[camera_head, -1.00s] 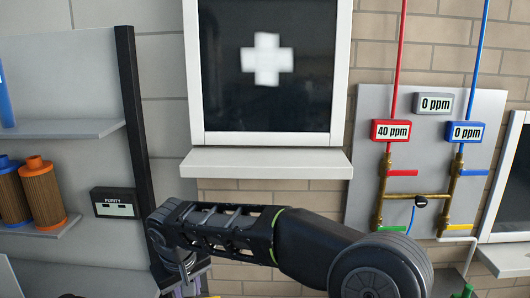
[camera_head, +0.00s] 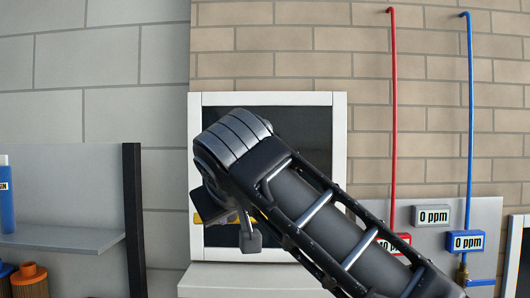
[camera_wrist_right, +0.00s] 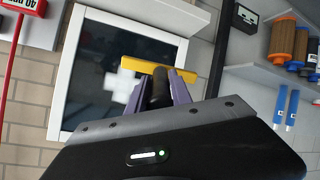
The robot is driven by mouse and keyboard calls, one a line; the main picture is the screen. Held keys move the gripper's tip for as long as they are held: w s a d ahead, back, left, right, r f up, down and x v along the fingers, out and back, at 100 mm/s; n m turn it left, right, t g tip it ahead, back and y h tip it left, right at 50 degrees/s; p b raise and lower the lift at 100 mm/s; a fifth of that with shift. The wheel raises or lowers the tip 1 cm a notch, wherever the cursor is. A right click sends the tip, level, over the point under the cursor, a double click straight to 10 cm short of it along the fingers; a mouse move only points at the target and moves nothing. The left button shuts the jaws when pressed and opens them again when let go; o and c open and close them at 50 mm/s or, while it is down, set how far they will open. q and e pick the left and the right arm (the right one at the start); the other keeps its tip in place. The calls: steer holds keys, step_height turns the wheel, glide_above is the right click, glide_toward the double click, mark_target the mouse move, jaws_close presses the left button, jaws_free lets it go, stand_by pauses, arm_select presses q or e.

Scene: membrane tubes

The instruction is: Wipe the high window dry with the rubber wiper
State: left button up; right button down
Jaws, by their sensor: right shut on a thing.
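The high window (camera_head: 290,112) has a white frame and a dark pane, and my right arm covers much of it in the head view. A white cross shows on the pane in the wrist view (camera_wrist_right: 93,62). The rubber wiper (camera_wrist_right: 185,76) has a yellow head and a dark handle. My right gripper (camera_wrist_right: 166,88) has purple fingers and is shut on the handle. In the head view the wiper (camera_head: 210,216) is partly hidden by my arm, in front of the lower left pane. I cannot tell whether it touches the glass. My left gripper is not in view.
A white sill (camera_head: 235,279) juts out below the window. Red (camera_head: 393,120) and blue (camera_head: 469,120) pipes with ppm displays are at right. The upper wall is bare.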

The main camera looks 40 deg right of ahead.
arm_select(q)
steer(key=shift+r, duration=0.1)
arm_select(e)
steer(key=s+d+r+m+t+h, duration=0.1)
steer(key=s+r+h, duration=0.1)
steer(key=r, duration=0.3)
steer(key=s+d+r+t+h, duration=0.2)
steer(key=s+r, duration=0.1)
steer(key=r, duration=0.2)
steer(key=shift+d+m+h, duration=0.25)
steer(key=shift+m+h, duration=0.15)
steer(key=shift+w, duration=0.1)
steer(key=shift+r, duration=0.1)
